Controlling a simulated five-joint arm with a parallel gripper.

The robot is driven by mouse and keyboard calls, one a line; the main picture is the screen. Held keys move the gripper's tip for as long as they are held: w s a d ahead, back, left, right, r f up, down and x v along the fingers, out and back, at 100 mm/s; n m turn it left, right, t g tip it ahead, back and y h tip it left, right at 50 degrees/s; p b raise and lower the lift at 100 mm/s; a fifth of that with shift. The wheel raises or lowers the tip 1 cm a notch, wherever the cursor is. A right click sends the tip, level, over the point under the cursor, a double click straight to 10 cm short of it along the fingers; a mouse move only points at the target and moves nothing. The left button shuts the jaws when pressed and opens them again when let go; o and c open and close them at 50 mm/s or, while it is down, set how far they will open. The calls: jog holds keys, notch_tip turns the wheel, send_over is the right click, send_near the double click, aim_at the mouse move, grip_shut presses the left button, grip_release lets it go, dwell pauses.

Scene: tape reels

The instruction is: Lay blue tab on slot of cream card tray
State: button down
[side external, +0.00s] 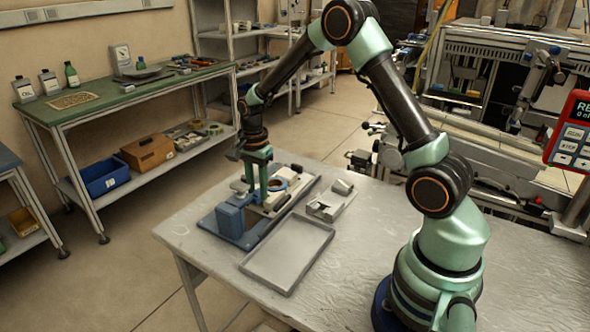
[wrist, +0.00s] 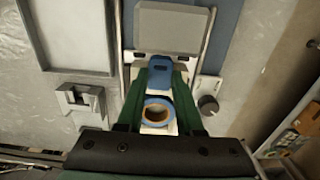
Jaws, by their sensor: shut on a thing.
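My gripper (wrist: 161,72) points down over the fixture on the table; in the side external view its green fingers (side external: 263,198) stand just above the pale bed. The fingers are closed on the blue tab (wrist: 160,76), a small dark-blue piece between the tips in the wrist view. A pale cream surface (wrist: 162,129), which seems to be the card tray, shows below a ring with a blue rim and tan core (wrist: 157,107). The fingers hide its sides. I cannot make out the slot, nor whether the tab touches the tray.
A grey plate (wrist: 170,40) lies beyond the tab. A blue block (side external: 230,219) stands at the fixture's near-left end. An empty grey tray (side external: 287,254) and a small grey block fixture (side external: 328,203) sit beside it. The table's right part is clear.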

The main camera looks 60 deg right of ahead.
aim_at(258, 193)
jog(key=shift+f, duration=0.15)
jog(key=c, duration=0.5)
grip_release()
jog(key=shift+c, duration=0.2)
jog(key=s+a+r+n+t, duration=0.1)
jog(key=s+r+n, duration=0.1)
jog(key=r, duration=0.7)
jog(key=s+a+r+n, duration=0.1)
jog(key=a+r+n, duration=0.1)
jog(key=r, duration=0.6)
jog(key=s+a+r+n+t, duration=0.1)
jog(key=s+a+n+t, duration=0.1)
jog(key=s+n, duration=0.4)
jog(key=s+a+r+n+t, duration=0.1)
jog(key=s+a+n+t, duration=0.1)
jog(key=s+a+n, duration=0.2)
jog(key=shift+s+r+n+t, duration=0.3)
jog(key=shift+s+n, duration=1.15)
jog(key=shift+n, duration=0.45)
